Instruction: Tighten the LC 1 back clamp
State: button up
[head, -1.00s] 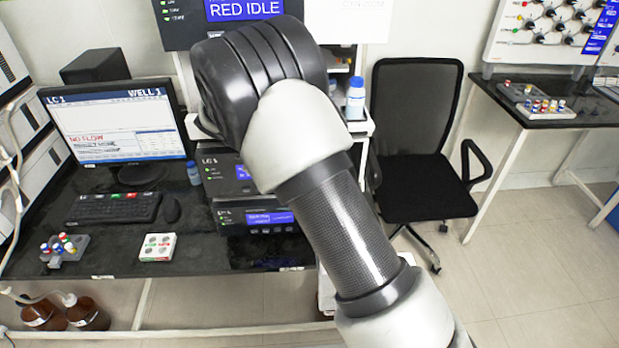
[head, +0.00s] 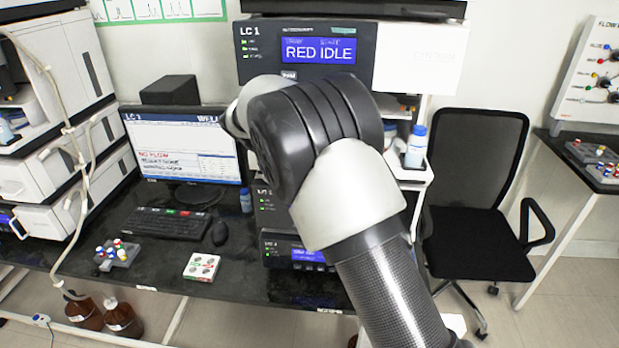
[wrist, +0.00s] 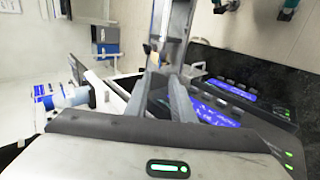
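The LC 1 instrument stack, with its "RED IDLE" display (head: 318,50), stands behind my arm in the head view. My arm hides much of its middle and the gripper itself. In the wrist view my gripper (wrist: 163,82) shows as two grey fingers that look apart, with nothing clearly held between them. They point toward a grey upright part (wrist: 172,35) with a small brass-coloured piece (wrist: 151,50) beside it. Blue-lit stack panels (wrist: 215,115) lie right of the fingers. I cannot make out the LC 1 back clamp with certainty in either view.
A monitor (head: 185,145) reading "NO FLOW", a keyboard (head: 165,223) and a fittings block (head: 116,253) stand on the black bench. A white box (head: 201,266) sits near its front edge. An office chair (head: 480,190) stands right of the stack. Brown bottles (head: 123,318) are below the bench.

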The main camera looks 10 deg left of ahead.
jog(key=v, duration=0.7)
jog(key=shift+a+r, duration=0.2)
jog(key=shift+a, duration=0.05)
jog(key=s+d+r+y+p, duration=0.1)
jog(key=s+d+r+y, duration=0.3)
jog(key=d, duration=0.4)
jog(key=s+d+r+y, duration=0.2)
jog(key=s+d+r, duration=0.2)
jog(key=d+r, duration=0.25)
jog(key=s+d+f+t+y, duration=0.1)
jog(key=s+d+t, duration=0.1)
jog(key=s, duration=0.6)
jog(key=s+d+f+t+y+p, duration=0.1)
jog(key=s+d+f+t+y, duration=0.1)
jog(key=s+d, duration=0.3)
jog(key=s+t, duration=0.1)
jog(key=s, duration=0.3)
jog(key=shift+f+t, duration=0.25)
jog(key=shift+t, duration=0.05)
